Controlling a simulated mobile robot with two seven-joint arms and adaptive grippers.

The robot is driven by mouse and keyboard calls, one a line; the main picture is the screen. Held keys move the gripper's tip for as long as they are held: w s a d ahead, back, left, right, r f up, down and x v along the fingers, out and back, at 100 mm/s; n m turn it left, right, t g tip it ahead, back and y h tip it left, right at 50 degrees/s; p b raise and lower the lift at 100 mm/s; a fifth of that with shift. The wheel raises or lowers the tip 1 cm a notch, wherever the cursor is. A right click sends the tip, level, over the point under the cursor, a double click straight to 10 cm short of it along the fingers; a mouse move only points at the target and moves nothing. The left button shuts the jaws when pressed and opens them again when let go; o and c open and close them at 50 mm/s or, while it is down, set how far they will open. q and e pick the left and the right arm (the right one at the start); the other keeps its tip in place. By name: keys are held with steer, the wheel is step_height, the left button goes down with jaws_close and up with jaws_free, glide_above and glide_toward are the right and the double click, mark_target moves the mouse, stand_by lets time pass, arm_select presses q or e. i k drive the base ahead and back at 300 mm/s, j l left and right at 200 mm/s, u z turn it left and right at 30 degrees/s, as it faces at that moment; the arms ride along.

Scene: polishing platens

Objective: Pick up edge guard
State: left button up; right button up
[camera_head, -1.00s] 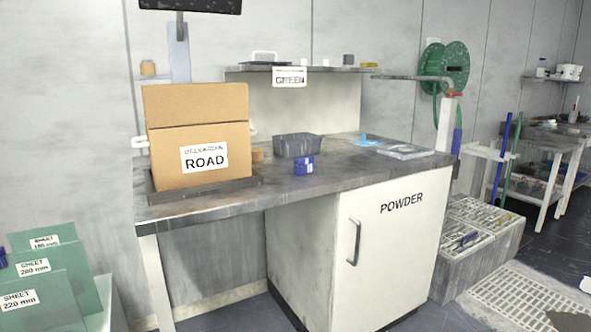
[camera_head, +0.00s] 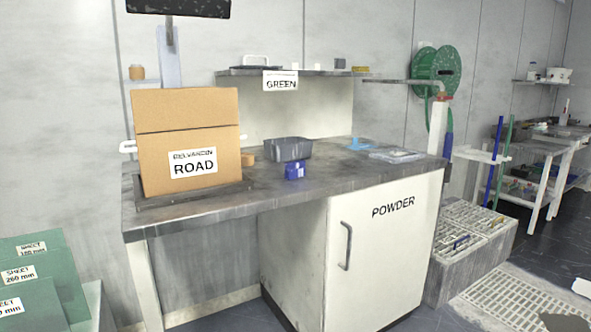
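I cannot make out for certain which thing is the edge guard. Small candidates lie on the grey workbench (camera_head: 225,213): a blue block-like item (camera_head: 295,170) near the middle front, and a light blue piece (camera_head: 358,144) towards the back right. A dark grey open bin (camera_head: 288,149) stands just behind the blue item. A flat pale packet (camera_head: 396,155) lies near the right end. Neither of my grippers shows in the view.
A cardboard box labelled ROAD (camera_head: 188,140) stands on the bench's left. A white cabinet labelled POWDER (camera_head: 385,250) is under the right side. Green sheets (camera_head: 40,285) stand at lower left. Slotted crates (camera_head: 470,245) and a floor grating (camera_head: 510,300) are at right.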

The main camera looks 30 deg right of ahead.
mark_target(297, 169)
steer(key=l+u, duration=0.15)
steer(key=l, duration=0.4)
steer(key=k+l+u, duration=0.15)
steer(key=l, duration=0.35)
steer(key=l+u, duration=0.15)
steer(key=l, duration=0.4)
steer(key=k+l+u, duration=0.15)
steer(key=l, duration=0.35)
